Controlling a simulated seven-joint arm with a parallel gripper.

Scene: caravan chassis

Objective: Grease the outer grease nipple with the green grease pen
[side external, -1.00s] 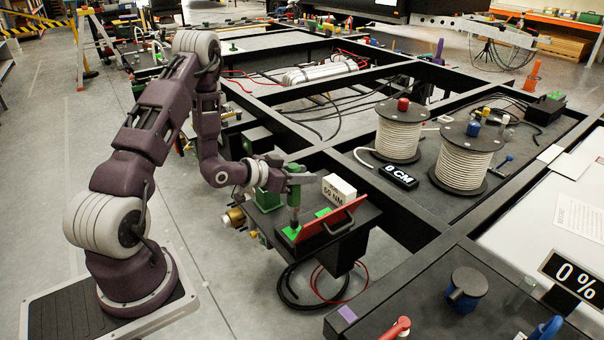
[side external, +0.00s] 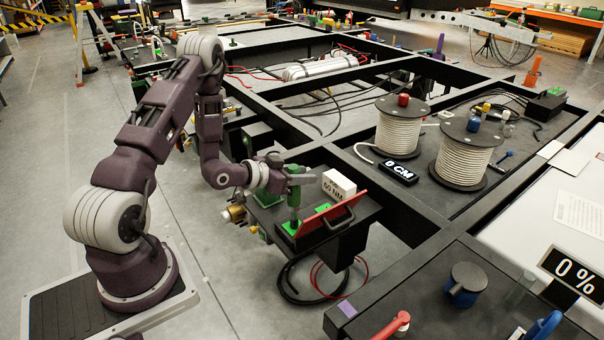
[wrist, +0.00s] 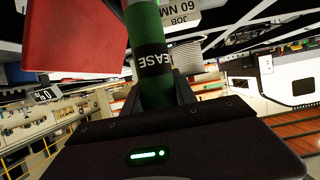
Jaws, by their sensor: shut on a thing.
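The green grease pen (side external: 295,196) stands upright in the side view, its lower end at a green patch on the black box beside the chassis frame. My gripper (side external: 290,178) is shut on the pen's upper part. In the wrist view the pen (wrist: 149,35), with a black band reading "EASE", runs up from between my gripper's jaws (wrist: 160,95). Whether the pen's lower end touches the green patch cannot be told. I cannot make out the outer grease nipple clearly in either view.
A tilted red panel (side external: 325,220) with a handle and a white "60 NM" block (side external: 339,184) are close right of the pen. Rope spools (side external: 400,132) stand on the chassis tray farther right. A sign (side external: 572,272) reads 0 %. Open floor lies front left.

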